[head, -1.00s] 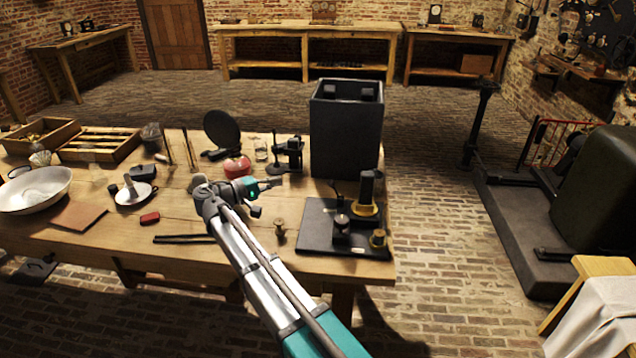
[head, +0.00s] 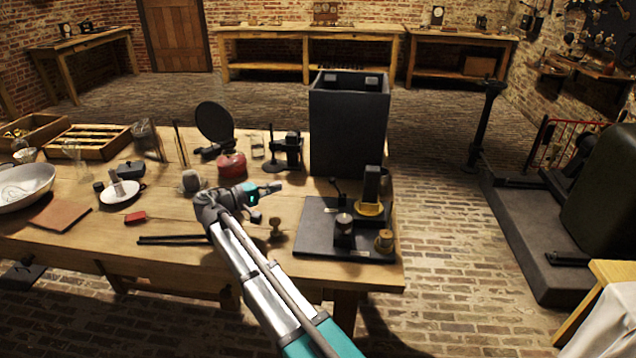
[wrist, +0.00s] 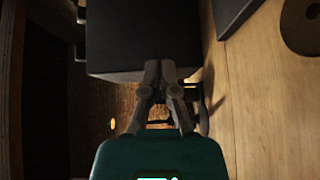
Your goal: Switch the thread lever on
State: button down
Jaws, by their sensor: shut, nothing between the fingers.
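A black base board (head: 316,238) lies at the right end of the wooden table. A small dark lever (head: 338,190) stands up at its back left; I cannot tell for sure that it is the thread lever, or its setting. Beside it are a dark upright block on a yellow ring (head: 370,208), a dark cylinder (head: 344,232) and a brass knob (head: 384,241). My gripper (head: 277,187) is shut and empty above the table, left of the lever and apart from it. In the wrist view its fingers (wrist: 160,68) are together; the lever is not clearly seen there.
A red vessel (head: 231,166), a black stand (head: 287,152) and a small brass piece (head: 276,227) are near my gripper. Bare table (head: 190,212) lies left of my arm.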

jog(key=shift+d, duration=0.15)
jog(key=x, duration=0.9)
jog(key=shift+w+d, duration=0.2)
jog(key=shift+s+d, duration=0.2)
jog(key=shift+d, duration=0.9)
jog(key=shift+s+d, duration=0.1)
jog(key=shift+d, duration=0.8)
